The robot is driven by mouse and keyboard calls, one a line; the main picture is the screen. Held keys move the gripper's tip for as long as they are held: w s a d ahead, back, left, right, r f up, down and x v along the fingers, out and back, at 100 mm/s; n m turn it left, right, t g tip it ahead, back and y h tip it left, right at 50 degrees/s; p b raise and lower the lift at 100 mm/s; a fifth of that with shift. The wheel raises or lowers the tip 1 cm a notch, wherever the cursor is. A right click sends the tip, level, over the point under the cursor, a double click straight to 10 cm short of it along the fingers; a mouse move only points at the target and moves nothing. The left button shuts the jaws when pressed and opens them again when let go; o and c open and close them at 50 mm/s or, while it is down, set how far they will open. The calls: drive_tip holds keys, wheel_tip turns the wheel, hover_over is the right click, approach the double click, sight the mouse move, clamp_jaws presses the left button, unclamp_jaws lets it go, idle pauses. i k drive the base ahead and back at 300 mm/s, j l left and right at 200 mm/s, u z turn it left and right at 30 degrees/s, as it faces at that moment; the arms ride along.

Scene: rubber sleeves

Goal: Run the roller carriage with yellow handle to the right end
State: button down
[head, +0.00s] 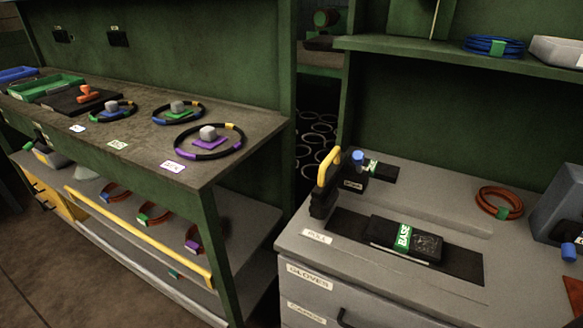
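The roller carriage (322,203) is a dark block with an upright yellow handle (328,170). It stands at the left end of a flat dark bed (458,263) on the grey bench. A black slab with a green "BASE" label (404,238) lies on the middle of the bed, to the right of the carriage and apart from it. The right end of the bed is bare. A white "ROLL" label (317,236) is on the bench in front of the carriage. My gripper is not in view.
Behind the carriage are a small dark block (383,171) and a blue-capped item (357,160). An orange coil (500,203) and a dark box (557,208) stand at the right. A shelf (450,58) overhangs the bench's back. Another bench (150,150) with ringed items is at left.

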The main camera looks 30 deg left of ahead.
sight(350, 180)
drive_tip(key=u, duration=1.1)
